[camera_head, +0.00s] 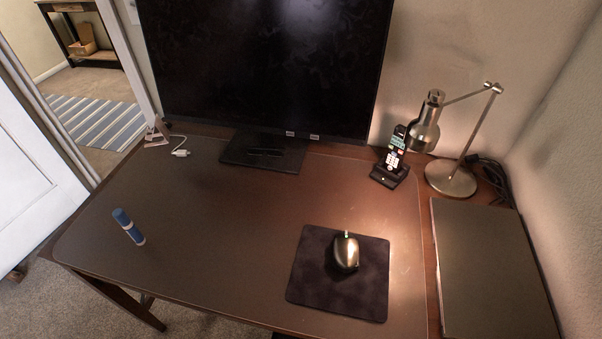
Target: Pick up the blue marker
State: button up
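The blue marker (129,227) is a short blue cylinder with a pale band near its lower end. It is on the left part of the brown desk blotter (215,240), near the front left edge. I cannot tell for sure whether it stands or lies; it appears slanted in the picture. Nothing touches or covers it. My gripper is not in view.
A large monitor (265,60) stands at the back. A mouse (345,253) sits on a dark mouse pad (310,285) at front right. A cordless phone (393,155), a lamp (451,178) and a closed laptop (490,270) are on the right. The blotter around the marker is clear.

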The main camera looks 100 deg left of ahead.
aim_at(130, 228)
jog(key=k+u, duration=0.1)
jog(key=u, duration=0.3)
jog(key=k+u, duration=0.15)
jog(key=u, duration=0.25)
jog(key=k+u, duration=0.1)
jog(key=u, duration=0.25)
jog(key=k+u, duration=0.15)
jog(key=u, duration=0.25)
jog(key=k+j+u, duration=0.45)
jog(key=k+j, duration=0.4)
jog(key=j, duration=0.4)
jog(key=k+j+z, duration=0.1)
jog(key=j, duration=0.3)
jog(key=k+j, duration=0.1)
jog(key=j, duration=0.35)
jog(key=k+j+z, duration=0.1)
jog(key=j, duration=0.3)
jog(key=k+j, duration=0.1)
jog(key=j, duration=0.3)
jog(key=i+l+z, duration=0.1)
jog(key=i, duration=0.35)
